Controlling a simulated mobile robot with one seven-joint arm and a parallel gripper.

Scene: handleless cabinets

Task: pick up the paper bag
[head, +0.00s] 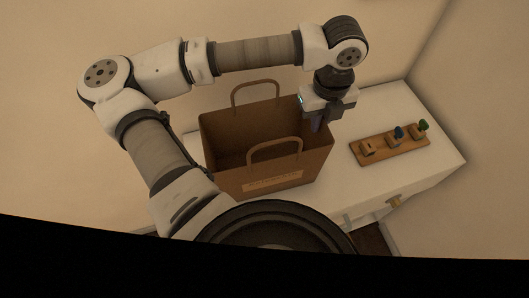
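A brown paper bag (268,173) stands upright and open on the white cabinet top, with two loop handles rising from its rim and a pale label on its front. My gripper (318,122) points down at the bag's right end, over or just beside the upper right rim. I cannot tell from this view whether it touches the bag. The fingers are dark and small, and their gap does not show clearly.
A wooden tray (408,147) with several small pots or blocks, some with blue or green tops, sits right of the bag. The white cabinet top (345,185) is bare between them. Walls stand behind and to the right.

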